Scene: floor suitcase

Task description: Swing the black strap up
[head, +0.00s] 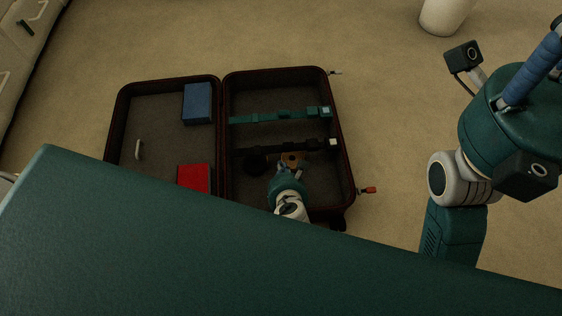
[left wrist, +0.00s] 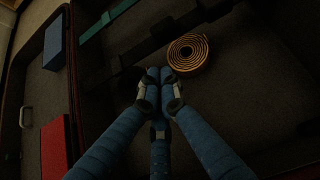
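The open suitcase (head: 222,130) lies on the floor. A black strap (head: 262,149) runs across its right half, with a pale end piece (head: 333,142) at the right wall. It also crosses the upper part of the left wrist view (left wrist: 150,46). My left gripper (head: 290,170) is inside the right half, just below the strap in the picture. In the left wrist view its blue fingers (left wrist: 160,77) are drawn together, with nothing visible between them. I cannot tell whether they touch the strap. My right gripper (head: 530,72) shows only partly at the right edge.
A teal strap (head: 258,118) lies beyond the black one. A rolled brown item (left wrist: 188,53) sits near my left fingertips, beside a dark round item (head: 254,163). The left half holds a blue box (head: 198,103) and a red box (head: 194,178).

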